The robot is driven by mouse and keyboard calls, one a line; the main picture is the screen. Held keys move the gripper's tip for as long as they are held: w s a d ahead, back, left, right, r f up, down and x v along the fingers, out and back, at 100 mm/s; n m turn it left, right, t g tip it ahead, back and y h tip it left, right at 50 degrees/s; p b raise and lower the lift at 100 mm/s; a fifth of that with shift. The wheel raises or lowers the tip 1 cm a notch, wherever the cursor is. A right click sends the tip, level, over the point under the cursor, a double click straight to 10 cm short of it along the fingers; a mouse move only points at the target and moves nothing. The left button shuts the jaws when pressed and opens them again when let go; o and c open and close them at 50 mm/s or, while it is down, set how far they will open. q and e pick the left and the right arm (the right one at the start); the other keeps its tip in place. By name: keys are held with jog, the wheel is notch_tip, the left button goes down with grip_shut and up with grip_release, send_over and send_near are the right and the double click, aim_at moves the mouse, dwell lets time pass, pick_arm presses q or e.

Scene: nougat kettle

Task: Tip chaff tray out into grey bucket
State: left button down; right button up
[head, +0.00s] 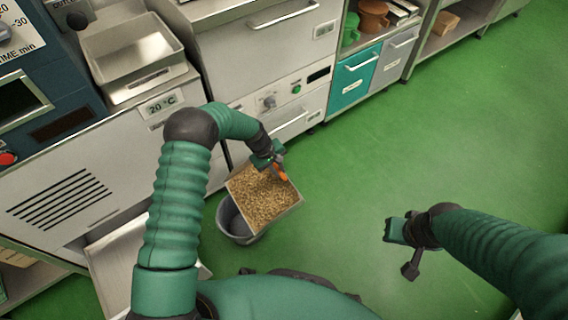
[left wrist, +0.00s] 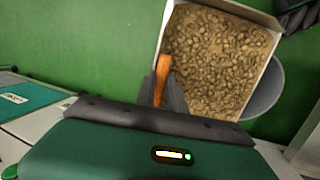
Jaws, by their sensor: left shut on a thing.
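The chaff tray (head: 264,196) is a shallow square tray full of tan-brown chaff. My left gripper (head: 281,172) is shut on its orange handle, which also shows in the left wrist view (left wrist: 161,80). The tray (left wrist: 215,55) is held above the grey bucket (head: 233,222) and overlaps it in the picture. The bucket rim (left wrist: 265,88) shows beyond the tray's edge in the left wrist view. The tray covers most of the bucket's mouth. The chaff lies in the tray.
Steel cabinets with drawers (head: 290,95) stand behind the tray. A steel pan (head: 130,50) sits on the machine at upper left. A metal sheet or chute (head: 120,262) is left of the bucket. The green floor (head: 440,150) is clear to the right.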

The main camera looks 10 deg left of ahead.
pick_arm(q)
jog(key=s+a+r+t+h+b, duration=0.4)
jog(key=s+a+r+t+h, duration=0.25)
jog(key=s+a, duration=0.35)
jog(key=s+a+f+m+t+h+b, duration=0.1)
jog(key=s+a+t+h+b, duration=0.4)
jog(key=s+a+b, duration=0.5)
jog(key=f+h+b, duration=0.1)
jog(key=h+b, duration=0.1)
jog(key=b, duration=0.2)
jog(key=shift+s+a+f+m, duration=0.25)
jog(key=shift+s+m, duration=0.15)
jog(key=shift+r+n+g+y+p, duration=0.3)
jog(key=shift+r+g+y+p, duration=1.45)
jog(key=shift+p, duration=4.6)
jog(key=shift+r+n+g+y+p, duration=0.3)
jog(key=shift+g+y+p, duration=2.95)
jog(key=shift+p, duration=3.05)
jog(key=shift+r+n+g+y+p, duration=0.3)
jog(key=shift+r+g+y+p, duration=1.4)
jog(key=shift+p, duration=4.65)
jog(key=shift+f+g+y, duration=0.25)
jog(key=shift+f+y, duration=0.55)
jog(key=shift+y, duration=0.45)
